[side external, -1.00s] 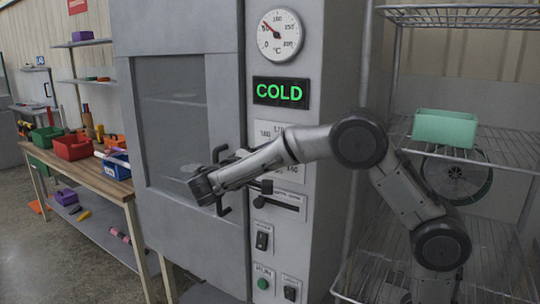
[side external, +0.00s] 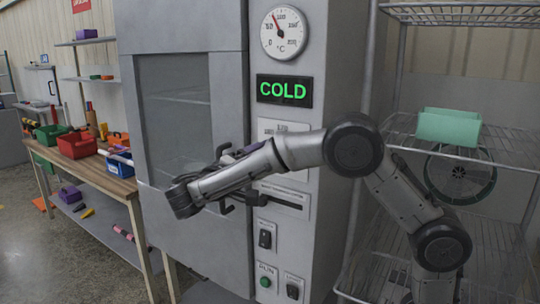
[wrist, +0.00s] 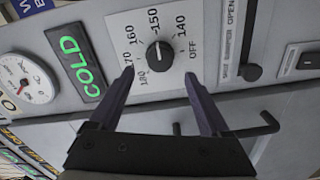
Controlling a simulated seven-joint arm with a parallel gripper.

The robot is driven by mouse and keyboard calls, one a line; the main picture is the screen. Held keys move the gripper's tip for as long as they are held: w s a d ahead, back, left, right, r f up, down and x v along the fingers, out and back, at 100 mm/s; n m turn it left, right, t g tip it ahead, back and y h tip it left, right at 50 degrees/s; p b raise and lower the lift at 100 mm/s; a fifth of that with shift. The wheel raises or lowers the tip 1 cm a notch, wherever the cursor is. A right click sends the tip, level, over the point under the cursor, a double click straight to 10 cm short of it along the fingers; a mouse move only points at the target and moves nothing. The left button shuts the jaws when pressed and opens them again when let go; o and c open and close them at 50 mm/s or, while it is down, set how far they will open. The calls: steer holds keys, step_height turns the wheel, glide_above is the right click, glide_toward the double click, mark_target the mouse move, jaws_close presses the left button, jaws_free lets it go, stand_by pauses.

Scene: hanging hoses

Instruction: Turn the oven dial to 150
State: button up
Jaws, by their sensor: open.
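The oven dial (wrist: 160,52) is a round black knob on a white plate marked OFF, 140, 150, 160, 170 and 180. Its small white mark appears to point up toward 150 in the wrist view. My gripper (wrist: 159,77) is open and empty, its two fingers spread just below and to either side of the knob in that view, not around it. In the side view the dial plate (side external: 267,127) is partly covered by my arm, and the knob is hidden. The display (side external: 284,91) shows COLD in green.
A black handle (wrist: 262,127) juts out near my right finger. A damper slider (wrist: 250,72) is right of the dial. The oven door (side external: 178,120) is shut. A wire rack with a green bin (side external: 449,127) stands at right, and a workbench at left.

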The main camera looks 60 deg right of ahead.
steer(key=a, duration=0.7)
steer(key=shift+a, duration=0.4)
steer(key=shift+d, duration=0.1)
steer(key=s+d+r+m+g+y, duration=0.2)
steer(key=s+d+r+m+y, duration=0.3)
steer(key=s+d, duration=0.6)
steer(key=s+d+f+n+y, duration=0.2)
steer(key=s+f+n, duration=0.1)
steer(key=s, duration=0.5)
steer(key=s+a+f+n+t+y, duration=0.2)
steer(key=s+a+f+t+y, duration=0.2)
steer(key=s+a+f+y, duration=0.25)
steer(key=w+a+f+n+t+y, duration=0.1)
steer(key=a+f+n+t+y, duration=0.2)
steer(key=a+f, duration=0.4)
steer(key=shift+f+t+y, duration=0.25)
steer(key=shift+t+y, duration=0.05)
steer(key=shift+y, duration=0.45)
